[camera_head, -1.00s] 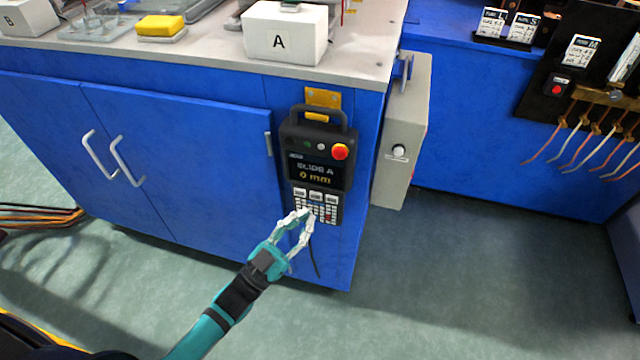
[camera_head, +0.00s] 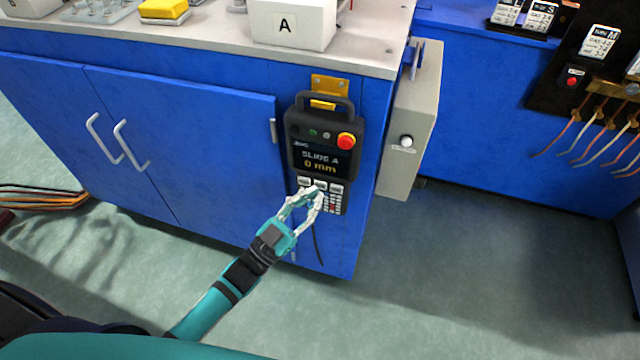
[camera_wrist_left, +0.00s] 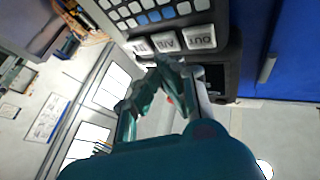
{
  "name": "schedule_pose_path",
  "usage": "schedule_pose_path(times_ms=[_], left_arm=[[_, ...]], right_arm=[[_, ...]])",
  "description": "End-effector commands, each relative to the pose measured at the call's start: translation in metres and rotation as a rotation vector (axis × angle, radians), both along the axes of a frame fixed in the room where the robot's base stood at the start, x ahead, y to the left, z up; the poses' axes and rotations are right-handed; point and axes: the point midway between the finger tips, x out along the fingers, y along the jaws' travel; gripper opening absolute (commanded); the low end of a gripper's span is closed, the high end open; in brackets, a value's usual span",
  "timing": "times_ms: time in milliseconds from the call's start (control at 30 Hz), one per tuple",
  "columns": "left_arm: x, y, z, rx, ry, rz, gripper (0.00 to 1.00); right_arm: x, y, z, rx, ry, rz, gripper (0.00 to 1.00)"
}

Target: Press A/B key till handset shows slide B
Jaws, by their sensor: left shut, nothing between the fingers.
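The dark handset (camera_head: 321,143) hangs upright on the blue cabinet's front. Its display (camera_head: 322,160) reads "SLIDE A" and "0 mm". Below the display is a row of three pale keys. The middle A/B key (camera_wrist_left: 166,42) shows in the left wrist view, between two other keys. My left gripper (camera_head: 313,191) is shut and empty, its fingertips just at the key row. In the left wrist view the fingertips (camera_wrist_left: 168,64) lie close to the A/B key; I cannot tell whether they touch it. My right gripper is not in view.
A red stop knob (camera_head: 346,141) sits at the handset's upper right. A grey box (camera_head: 412,120) is fixed to the cabinet's right side. A white block marked A (camera_head: 290,24) stands on the worktop above. The floor (camera_head: 440,270) at right is clear.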

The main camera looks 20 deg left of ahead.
Motion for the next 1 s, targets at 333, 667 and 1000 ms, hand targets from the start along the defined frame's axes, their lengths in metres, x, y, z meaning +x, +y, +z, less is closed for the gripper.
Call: schedule_pose_path(times_ms=[333, 667, 1000], left_arm=[[0.000, 0.000, 0.000, 0.000, 0.000, 0.000, 0.00], [0.000, 0.000, 0.000, 0.000, 0.000, 0.000, 0.00], [0.009, 0.000, 0.000, 0.000, 0.000, 0.000, 0.00]], right_arm=[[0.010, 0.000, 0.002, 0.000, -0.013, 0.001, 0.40], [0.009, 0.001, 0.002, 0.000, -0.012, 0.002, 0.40], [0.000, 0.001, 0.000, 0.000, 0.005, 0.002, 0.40]])
